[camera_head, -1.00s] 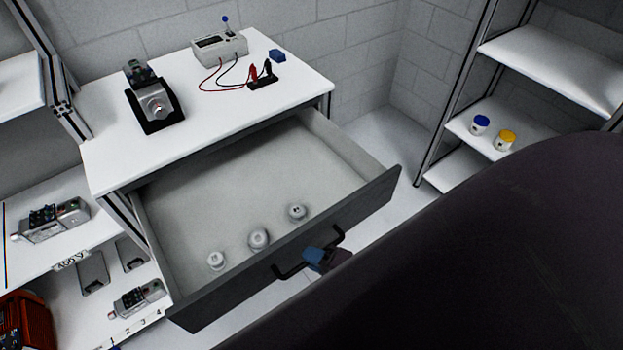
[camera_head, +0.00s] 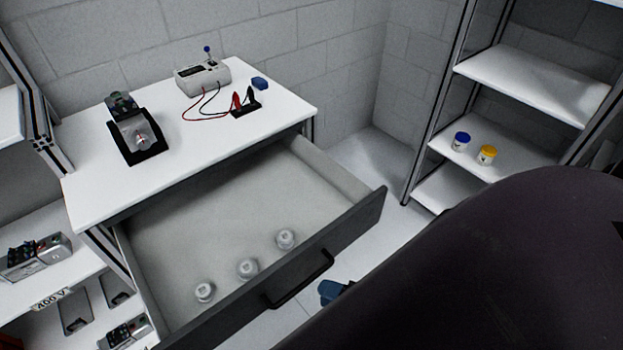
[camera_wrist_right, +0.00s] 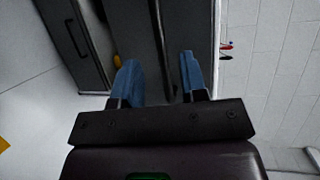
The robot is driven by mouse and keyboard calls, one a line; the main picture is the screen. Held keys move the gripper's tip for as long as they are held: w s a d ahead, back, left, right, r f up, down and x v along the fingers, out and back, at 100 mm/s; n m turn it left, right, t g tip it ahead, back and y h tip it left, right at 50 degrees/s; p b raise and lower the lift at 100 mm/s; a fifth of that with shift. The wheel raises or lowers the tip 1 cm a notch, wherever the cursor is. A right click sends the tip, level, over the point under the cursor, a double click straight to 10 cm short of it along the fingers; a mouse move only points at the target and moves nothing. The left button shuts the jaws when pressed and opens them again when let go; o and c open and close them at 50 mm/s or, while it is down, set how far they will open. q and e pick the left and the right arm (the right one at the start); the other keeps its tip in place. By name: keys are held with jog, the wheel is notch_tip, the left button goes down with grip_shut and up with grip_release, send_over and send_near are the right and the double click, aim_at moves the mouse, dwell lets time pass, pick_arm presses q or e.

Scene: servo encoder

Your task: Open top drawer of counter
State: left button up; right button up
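The counter (camera_head: 90,190) has a white top, and its top drawer (camera_head: 190,225) is pulled far out. The drawer's dark front (camera_head: 360,217) carries a black bar handle (camera_head: 302,279). My right gripper (camera_head: 334,291) shows as a blue fingertip just right of the handle and apart from it; my dark arm hides the rest. In the right wrist view, the two blue fingers of my right gripper (camera_wrist_right: 160,78) are spread, with a dark panel beyond them and no clear grip on anything. My left gripper is out of view.
Several white round pieces, one of them here (camera_head: 247,268), lie in the drawer. A meter (camera_head: 202,77) with leads and a device on a black stand (camera_head: 137,138) are on the counter. Shelves (camera_head: 530,85) stand at right, with two capped jars. Floor is free between.

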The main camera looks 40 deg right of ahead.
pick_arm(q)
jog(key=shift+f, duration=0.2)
pick_arm(e)
jog(key=shift+v, duration=2.05)
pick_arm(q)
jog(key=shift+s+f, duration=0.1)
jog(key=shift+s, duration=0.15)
